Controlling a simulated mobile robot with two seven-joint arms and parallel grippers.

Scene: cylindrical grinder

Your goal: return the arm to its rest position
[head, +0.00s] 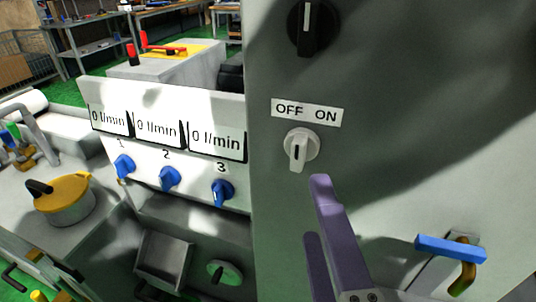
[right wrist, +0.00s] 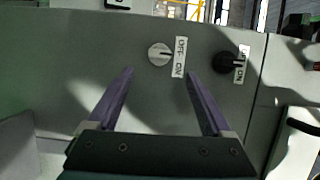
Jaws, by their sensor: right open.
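My right gripper (head: 317,212) is in front of the grey cabinet panel, just below the white rotary knob (head: 300,148) under the OFF ON label (head: 307,113). In the right wrist view my right gripper (right wrist: 159,78) has its two purple fingers spread wide with nothing between them. The white knob (right wrist: 160,54) shows beyond the fingertips, apart from them. A black knob (head: 312,25) is higher on the panel; a black knob with a label (right wrist: 229,63) also shows in the right wrist view. My left gripper is in neither view.
A blue-handled lever (head: 451,249) sticks out at the lower right. Left of the cabinet is a white panel with flow displays (head: 160,131) and blue valves (head: 169,178). A yellow-topped pot-like part (head: 64,198) stands at the left. Workbenches (head: 165,12) are far behind.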

